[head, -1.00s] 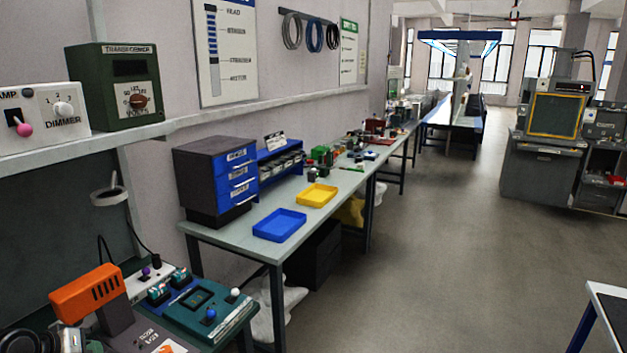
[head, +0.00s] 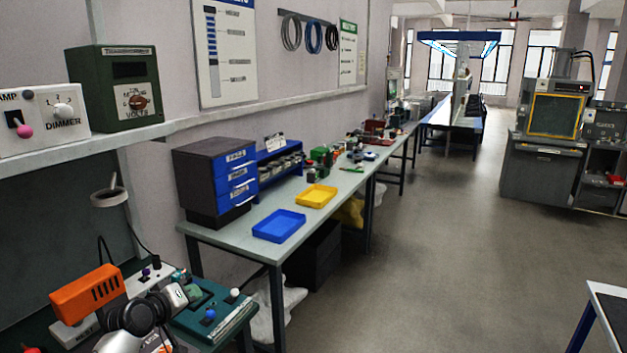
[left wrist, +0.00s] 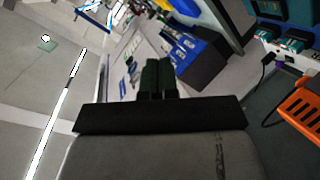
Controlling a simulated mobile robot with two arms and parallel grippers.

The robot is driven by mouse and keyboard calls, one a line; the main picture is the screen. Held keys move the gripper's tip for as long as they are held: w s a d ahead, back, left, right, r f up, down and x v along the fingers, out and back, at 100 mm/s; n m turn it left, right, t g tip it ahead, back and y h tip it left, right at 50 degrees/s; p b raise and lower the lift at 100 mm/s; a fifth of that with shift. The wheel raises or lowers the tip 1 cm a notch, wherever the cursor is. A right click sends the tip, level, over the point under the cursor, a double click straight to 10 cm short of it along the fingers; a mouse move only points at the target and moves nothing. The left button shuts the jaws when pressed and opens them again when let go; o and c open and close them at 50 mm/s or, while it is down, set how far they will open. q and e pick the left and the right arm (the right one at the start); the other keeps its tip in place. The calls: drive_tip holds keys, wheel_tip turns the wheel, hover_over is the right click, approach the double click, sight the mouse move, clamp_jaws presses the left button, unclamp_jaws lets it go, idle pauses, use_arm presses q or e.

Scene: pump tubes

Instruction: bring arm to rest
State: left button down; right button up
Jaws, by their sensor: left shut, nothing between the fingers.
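My left arm comes in at the lower left of the head view, over the near bench. My left gripper (head: 191,292) is small there, in front of the teal switch panel (head: 225,318); whether it touches the panel cannot be told. In the left wrist view its two dark fingers (left wrist: 157,64) are together with nothing between them. My right gripper is in neither view.
An orange device (head: 87,293) stands close beside my left arm; it also shows in the left wrist view (left wrist: 301,107). A shelf with a dimmer box (head: 40,120) and a green transformer (head: 115,87) is above. A blue tray (head: 279,225) lies farther off.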

use_arm(q)
drive_tip(key=w+a+r+m+t+y, duration=0.2)
drive_tip(key=a+r+m+t+y, duration=0.45)
drive_tip(key=r+m, duration=0.2)
drive_tip(key=s+d+f+g+b, duration=0.1)
drive_tip(key=s+f+g+b, duration=0.15)
drive_tip(key=f, duration=1.15)
drive_tip(key=s+d+f+g+b, duration=0.1)
drive_tip(key=s+f+g, duration=0.25)
drive_tip(key=f, duration=1.15)
drive_tip(key=s+d+f+g+b, duration=0.1)
drive_tip(key=s+f+g, duration=0.1)
drive_tip(key=s+f, duration=0.7)
drive_tip(key=s+d+f+g+b, duration=0.15)
drive_tip(key=s+f, duration=0.45)
drive_tip(key=f, duration=0.6)
drive_tip(key=s+d+f+g+h+b, duration=0.1)
drive_tip(key=s+d+f+g, duration=0.1)
drive_tip(key=s+f, duration=0.7)
drive_tip(key=s+d+f+g+b, duration=0.1)
drive_tip(key=s+f+g, duration=0.2)
drive_tip(key=s+f, duration=0.6)
drive_tip(key=s+d+f+g+b, duration=0.1)
drive_tip(key=s+f+g, duration=0.1)
drive_tip(key=s, duration=1)
drive_tip(key=s+d+f+n+g+b, duration=0.1)
drive_tip(key=s+d+f+g, duration=0.1)
drive_tip(key=s, duration=1)
drive_tip(key=shift+d+f, duration=0.25)
drive_tip(key=shift+f, duration=0.45)
